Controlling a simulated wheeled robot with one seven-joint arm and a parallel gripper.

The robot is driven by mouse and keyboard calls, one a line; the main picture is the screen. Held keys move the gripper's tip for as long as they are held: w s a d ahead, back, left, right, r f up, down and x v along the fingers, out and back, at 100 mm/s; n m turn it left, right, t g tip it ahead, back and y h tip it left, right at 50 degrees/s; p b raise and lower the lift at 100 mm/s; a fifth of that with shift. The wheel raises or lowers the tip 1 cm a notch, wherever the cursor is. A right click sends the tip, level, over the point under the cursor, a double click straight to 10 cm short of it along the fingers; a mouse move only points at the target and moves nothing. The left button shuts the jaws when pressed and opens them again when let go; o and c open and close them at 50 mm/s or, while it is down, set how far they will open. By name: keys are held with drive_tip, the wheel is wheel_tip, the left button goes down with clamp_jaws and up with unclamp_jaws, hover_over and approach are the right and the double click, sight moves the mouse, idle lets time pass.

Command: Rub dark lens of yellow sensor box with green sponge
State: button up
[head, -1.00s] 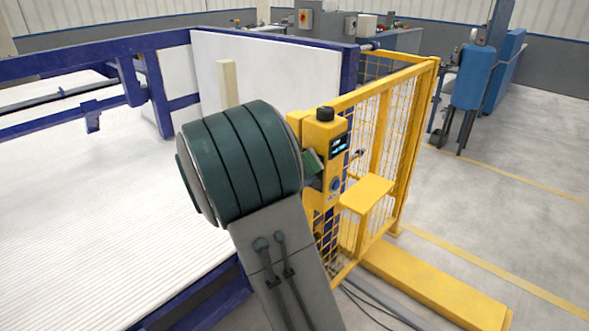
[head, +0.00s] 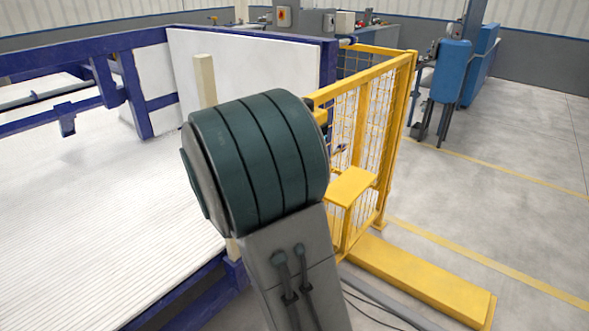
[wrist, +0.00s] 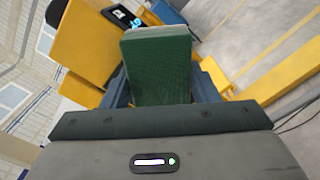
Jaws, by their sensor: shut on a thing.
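The green sponge (wrist: 158,68) is between the fingers of my gripper (wrist: 160,86) in the wrist view, and the gripper is shut on it. The yellow sensor box (wrist: 84,46) is just beyond, up and left of the sponge, tilted in this view. A dark display panel with lit marks (wrist: 121,15) and a dark knob (wrist: 54,12) show on the box. I cannot make out the lens clearly, nor whether the sponge touches the box. In the head view my arm hides the gripper, the sponge and nearly all of the box.
A yellow mesh fence (head: 372,110) with a yellow step (head: 350,187) stands right of my arm. A blue-framed bed with a white ribbed surface (head: 90,220) fills the left. A low yellow beam (head: 430,285) lies on the floor. Open floor (head: 500,190) is at the right.

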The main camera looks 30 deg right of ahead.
drive_tip(key=shift+a, duration=0.1)
drive_tip(key=shift+v, duration=2.95)
drive_tip(key=v, duration=0.3)
drive_tip(key=w+a+f+n+t+y, duration=0.2)
drive_tip(key=a+f+t, duration=0.1)
drive_tip(key=f, duration=0.5)
drive_tip(key=w+a+f+n+t+y, duration=0.3)
drive_tip(key=a+f, duration=0.1)
drive_tip(key=f, duration=0.5)
drive_tip(key=w+a+f+n+t+y, duration=0.3)
drive_tip(key=a+f, duration=0.1)
drive_tip(key=f, duration=0.5)
drive_tip(key=shift+w+a+t, duration=0.15)
drive_tip(key=shift+a+t, duration=0.05)
drive_tip(key=shift+t, duration=0.1)
